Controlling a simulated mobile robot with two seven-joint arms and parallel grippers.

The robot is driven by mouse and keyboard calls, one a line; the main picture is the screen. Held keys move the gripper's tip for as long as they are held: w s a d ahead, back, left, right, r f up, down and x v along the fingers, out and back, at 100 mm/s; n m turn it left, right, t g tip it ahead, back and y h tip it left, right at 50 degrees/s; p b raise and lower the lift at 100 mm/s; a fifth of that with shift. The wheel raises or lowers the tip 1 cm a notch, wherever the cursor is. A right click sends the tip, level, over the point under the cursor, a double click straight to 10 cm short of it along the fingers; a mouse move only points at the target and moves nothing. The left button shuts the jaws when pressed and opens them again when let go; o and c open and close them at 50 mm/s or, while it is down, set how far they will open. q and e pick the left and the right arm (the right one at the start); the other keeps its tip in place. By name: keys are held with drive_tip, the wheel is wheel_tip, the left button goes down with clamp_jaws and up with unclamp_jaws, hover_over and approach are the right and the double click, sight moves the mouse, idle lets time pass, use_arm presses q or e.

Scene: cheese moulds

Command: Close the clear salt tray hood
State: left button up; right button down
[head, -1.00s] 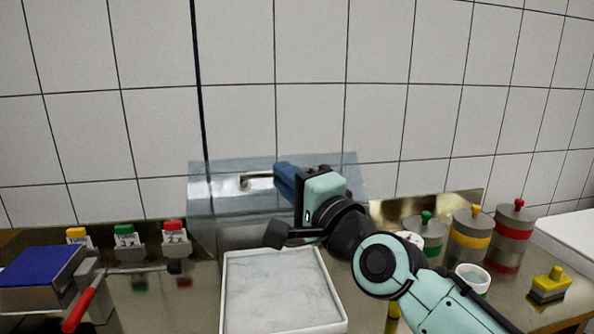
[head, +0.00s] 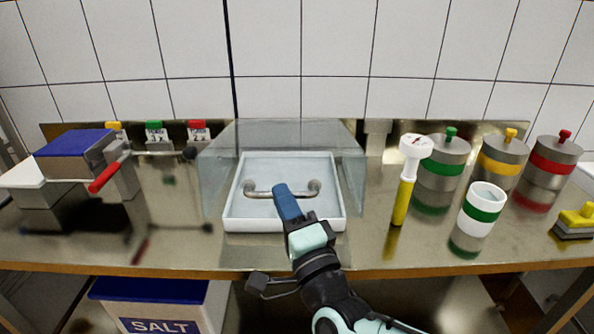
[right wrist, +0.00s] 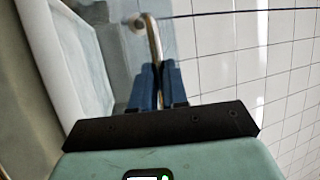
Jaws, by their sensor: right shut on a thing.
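The clear hood (head: 352,165) stands at the back middle of the steel counter, around the white salt tray (head: 231,215). The hood's metal bar handle (head: 262,194) is low, in front of the tray as I see it. My right gripper (head: 280,190) reaches up from the front and its blue fingers are shut on the handle. In the right wrist view, the handle (right wrist: 153,38) runs between the fingers (right wrist: 158,80), with the tray's pale rim (right wrist: 50,70) at the left. The hood's front edge is hard to make out. My left gripper is out of view.
At the right are a yellow-handled probe (head: 403,200), a green-banded cup (head: 482,210) and several lidded steel canisters. A salt bin (head: 155,312) sits below the counter.

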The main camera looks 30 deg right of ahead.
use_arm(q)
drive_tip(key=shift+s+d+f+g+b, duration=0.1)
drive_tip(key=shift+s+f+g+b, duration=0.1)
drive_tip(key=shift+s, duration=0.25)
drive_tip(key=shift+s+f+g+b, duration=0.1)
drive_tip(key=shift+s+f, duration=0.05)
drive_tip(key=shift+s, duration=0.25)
use_arm(e)
drive_tip(key=shift+n+t, duration=0.3)
drive_tip(key=shift+t, duration=0.2)
drive_tip(key=f, duration=0.5)
drive_tip(key=shift+w+d, duration=0.2)
drive_tip(key=shift+d, duration=0.1)
drive_tip(key=c, duration=1.3)
unclamp_jaws()
drive_tip(key=shift+w, duration=0.1)
drive_tip(key=shift+o, duration=0.9)
drive_tip(key=shift+w+d, duration=0.1)
drive_tip(key=shift+w, duration=0.05)
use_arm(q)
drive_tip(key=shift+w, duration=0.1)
